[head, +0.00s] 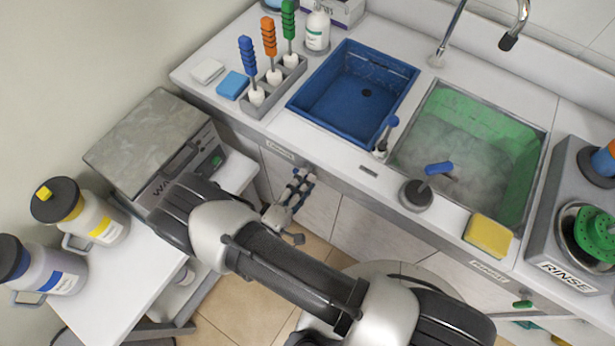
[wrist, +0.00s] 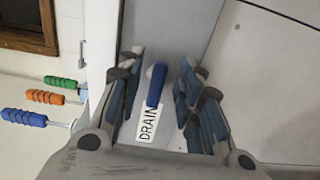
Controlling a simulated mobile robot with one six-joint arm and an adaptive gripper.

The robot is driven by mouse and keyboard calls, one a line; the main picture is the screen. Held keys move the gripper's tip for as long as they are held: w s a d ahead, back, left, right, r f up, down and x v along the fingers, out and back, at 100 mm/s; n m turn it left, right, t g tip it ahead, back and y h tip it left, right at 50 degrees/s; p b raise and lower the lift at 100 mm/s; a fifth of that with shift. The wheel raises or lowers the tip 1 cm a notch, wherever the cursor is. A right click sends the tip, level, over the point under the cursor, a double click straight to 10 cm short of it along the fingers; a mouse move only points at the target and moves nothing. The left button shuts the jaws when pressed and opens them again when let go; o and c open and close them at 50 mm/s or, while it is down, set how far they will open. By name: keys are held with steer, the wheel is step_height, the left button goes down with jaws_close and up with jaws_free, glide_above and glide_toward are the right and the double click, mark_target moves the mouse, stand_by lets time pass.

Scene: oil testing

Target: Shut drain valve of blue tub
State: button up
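The blue tub (head: 330,110) is set into the counter and looks empty, with a dark drain hole in its floor. In the wrist view, a blue drain valve handle (wrist: 156,85) stands on the grey front panel beside a white DRAIN label (wrist: 149,130). My gripper (wrist: 160,75) is open, with a finger on each side of the handle and visible gaps between. In the head view, my gripper (head: 300,185) is low against the cabinet front below the blue tub; the handle cannot be told apart from the fingers there.
A sink with a green basin (head: 510,150) holds cloudy water right of the tub. A rack (head: 270,92) of blue, orange and green brushes stands left of it. A WASH machine (head: 150,140) sits on the left table (head: 130,285). A RINSE unit (head: 570,245) is far right.

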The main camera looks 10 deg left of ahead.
steer(key=v, duration=0.9)
steer(key=shift+s, duration=0.3)
steer(key=w+d+r+m+g+h, duration=0.2)
steer(key=w+d+r+m+g, duration=0.15)
steer(key=d+r+g, duration=0.5)
steer(key=w+d+r+m+g+h, duration=0.2)
steer(key=d+r+m+g, duration=0.3)
steer(key=r, duration=0.6)
steer(key=s+d+r+m+t+y, duration=0.1)
steer(key=s+d+r+y, duration=0.3)
steer(key=r, duration=0.4)
steer(key=s+d+r+m+y, duration=0.4)
steer(key=s+d+r+y, duration=0.1)
steer(key=d+r+y, duration=0.2)
steer(key=shift+d+r+t, duration=0.35)
steer(key=shift+d+r, duration=0.4)
steer(key=shift+d, duration=0.15)
steer(key=shift+s, duration=0.1)
steer(key=shift+c, duration=0.2)
